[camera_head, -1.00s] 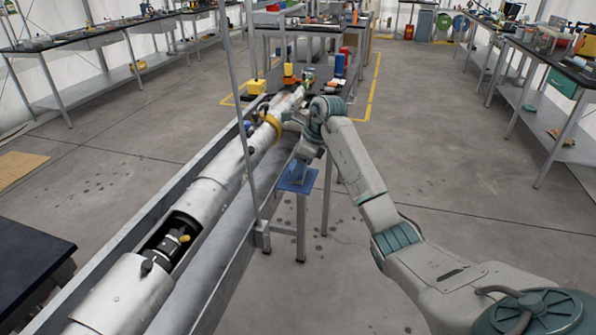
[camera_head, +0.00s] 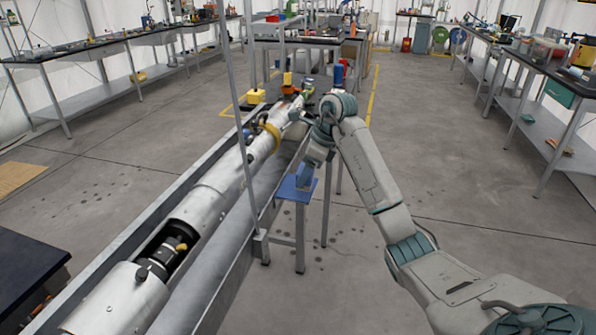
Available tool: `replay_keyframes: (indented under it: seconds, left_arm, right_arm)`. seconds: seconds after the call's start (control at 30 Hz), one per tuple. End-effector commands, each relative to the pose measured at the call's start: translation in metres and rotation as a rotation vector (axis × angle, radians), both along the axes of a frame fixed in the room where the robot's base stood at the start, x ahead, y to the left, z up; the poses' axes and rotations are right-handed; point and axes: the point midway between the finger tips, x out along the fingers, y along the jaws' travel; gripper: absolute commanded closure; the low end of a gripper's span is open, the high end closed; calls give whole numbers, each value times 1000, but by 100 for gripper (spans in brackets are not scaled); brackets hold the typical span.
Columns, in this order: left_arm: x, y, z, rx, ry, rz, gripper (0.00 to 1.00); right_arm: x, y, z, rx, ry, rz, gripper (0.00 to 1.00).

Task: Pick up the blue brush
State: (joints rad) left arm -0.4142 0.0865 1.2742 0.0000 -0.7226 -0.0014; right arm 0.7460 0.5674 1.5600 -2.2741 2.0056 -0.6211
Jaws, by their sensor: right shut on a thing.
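My right gripper (camera_head: 305,176) points down just above a small stand with a blue top (camera_head: 287,191), at the right side of the long metal trough. It is shut on a small blue thing, which I take to be the blue brush (camera_head: 303,183). The brush is small and largely hidden by the gripper, so its shape is unclear. Whether it still touches the stand top I cannot tell. My left gripper is not in view.
A long silver tube (camera_head: 205,205) with an open hatch lies in a grey metal trough along the left of the stand. A thin upright post (camera_head: 237,110) rises beside it. A dark table (camera_head: 25,270) is at lower left. The floor right of my arm is clear.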

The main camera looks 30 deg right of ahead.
Motion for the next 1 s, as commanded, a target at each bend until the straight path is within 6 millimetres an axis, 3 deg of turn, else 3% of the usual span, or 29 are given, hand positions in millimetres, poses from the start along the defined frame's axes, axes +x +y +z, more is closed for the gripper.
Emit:
replay_keyframes:
  seconds: [0.17, 0.4, 0.63, 0.97, 1.0]
  left_arm:
    - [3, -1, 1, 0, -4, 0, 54]
    - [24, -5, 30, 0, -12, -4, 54]
    - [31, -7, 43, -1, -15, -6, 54]
    - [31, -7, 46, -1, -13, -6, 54]
    - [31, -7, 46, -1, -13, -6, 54]
  right_arm:
    - [-48, 2, 2, -8, 0, 1, 62]
    - [-95, 7, 7, -6, 1, 1, 62]
    - [-112, 9, 10, -2, 0, 1, 62]
    - [-115, 10, 12, 0, 1, 0, 62]
    - [-115, 10, 12, 0, 1, 0, 43]
